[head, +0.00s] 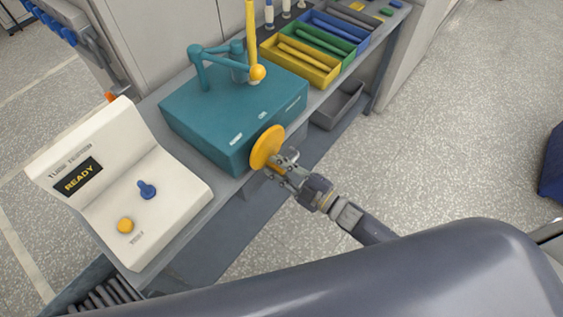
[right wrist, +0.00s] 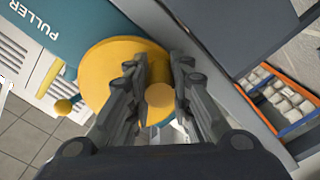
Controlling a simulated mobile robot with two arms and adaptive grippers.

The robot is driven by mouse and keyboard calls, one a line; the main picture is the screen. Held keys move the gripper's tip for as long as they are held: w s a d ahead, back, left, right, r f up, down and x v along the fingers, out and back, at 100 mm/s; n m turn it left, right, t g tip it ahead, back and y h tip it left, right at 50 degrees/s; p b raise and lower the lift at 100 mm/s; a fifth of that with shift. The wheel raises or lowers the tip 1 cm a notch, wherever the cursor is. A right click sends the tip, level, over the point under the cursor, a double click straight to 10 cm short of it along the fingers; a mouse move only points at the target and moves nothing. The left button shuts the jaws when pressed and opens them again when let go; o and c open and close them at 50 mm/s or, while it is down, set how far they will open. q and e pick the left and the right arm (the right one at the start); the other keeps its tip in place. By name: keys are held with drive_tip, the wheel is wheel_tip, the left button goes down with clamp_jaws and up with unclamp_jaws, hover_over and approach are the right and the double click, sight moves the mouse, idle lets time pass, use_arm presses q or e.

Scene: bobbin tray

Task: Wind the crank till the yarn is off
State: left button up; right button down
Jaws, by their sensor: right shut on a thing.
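The teal puller box (head: 235,115) stands on the grey bench, its lettering showing in the right wrist view (right wrist: 42,30). A yellow crank disc (head: 266,145) is on its near side. In the right wrist view the disc (right wrist: 108,75) carries a round yellow crank knob (right wrist: 159,96). My right gripper (head: 279,168) is shut on this knob, one finger on each side. On top of the box, a teal bracket (head: 215,54) stands near an upright yellow rod (head: 251,32) with a yellow ball (head: 257,73) at its foot. I cannot make out the yarn itself. My left gripper is out of view.
Yellow (head: 327,80), green (head: 350,48) and blue (head: 364,38) trays of rods line the bench behind. Open floor lies to the right.

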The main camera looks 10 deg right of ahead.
drive_tip(key=shift+s+a+r+m, duration=0.1)
drive_tip(key=shift+s+a+m, duration=0.2)
drive_tip(key=shift+m, duration=0.7)
drive_tip(key=c, duration=1.4)
unclamp_jaws()
drive_tip(key=shift+a, duration=0.1)
drive_tip(key=v, duration=1.2)
